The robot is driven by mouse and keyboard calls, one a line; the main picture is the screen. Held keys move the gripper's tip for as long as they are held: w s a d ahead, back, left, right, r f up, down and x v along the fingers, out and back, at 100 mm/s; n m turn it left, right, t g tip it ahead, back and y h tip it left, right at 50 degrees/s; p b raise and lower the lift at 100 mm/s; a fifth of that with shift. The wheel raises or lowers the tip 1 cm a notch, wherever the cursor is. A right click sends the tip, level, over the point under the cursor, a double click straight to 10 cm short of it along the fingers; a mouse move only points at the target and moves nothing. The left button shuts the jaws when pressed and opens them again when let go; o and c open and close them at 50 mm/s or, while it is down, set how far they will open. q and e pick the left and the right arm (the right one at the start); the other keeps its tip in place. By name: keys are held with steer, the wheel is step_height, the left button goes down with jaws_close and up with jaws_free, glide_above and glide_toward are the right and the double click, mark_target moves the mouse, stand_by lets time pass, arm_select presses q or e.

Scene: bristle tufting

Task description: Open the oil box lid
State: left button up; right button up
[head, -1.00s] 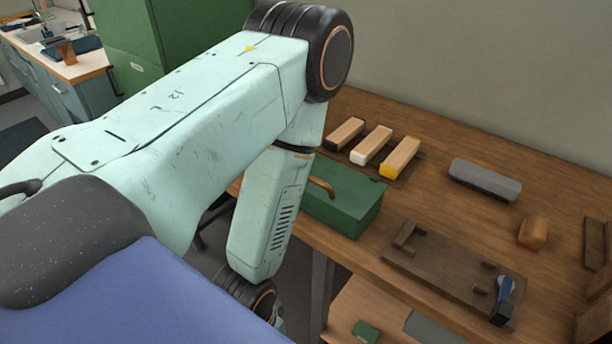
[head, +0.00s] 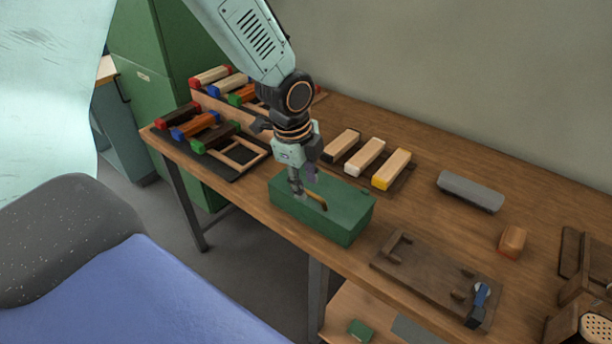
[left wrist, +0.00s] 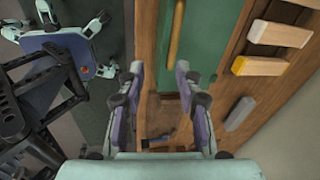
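The green oil box (head: 340,228) stands at the front edge of the wooden bench, its lid (head: 345,197) down. A curved brass handle (head: 318,201) sits on the lid. My left gripper (head: 304,188) points down over the lid, close beside the handle. In the left wrist view its two fingers (left wrist: 160,72) stand apart with nothing held between them. The brass handle (left wrist: 176,32) and green lid (left wrist: 204,40) show beyond the fingertips there. I cannot tell whether a finger touches the handle. My right gripper is in neither view.
Three pale blocks with coloured ends (head: 365,157) lie just behind the box. A rack of coloured blocks (head: 200,125) is to the left. A dark wooden fixture (head: 435,275) lies to the right, with a grey bar (head: 470,191) behind it.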

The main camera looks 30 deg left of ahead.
arm_select(q)
step_height(320, 180, up, 3)
steer(key=w+a+m, duration=0.1)
steer(key=a, duration=0.1)
glide_above(305, 205)
step_height(305, 205, down, 6)
steer(key=r, duration=0.1)
step_height(305, 205, down, 2)
steer(key=shift+a+f+m+b, duration=0.1)
steer(key=shift+m+b, duration=0.2)
steer(key=shift+b, duration=0.2)
steer(key=shift+w, duration=0.15)
jaws_close()
steer(key=shift+f, duration=0.1)
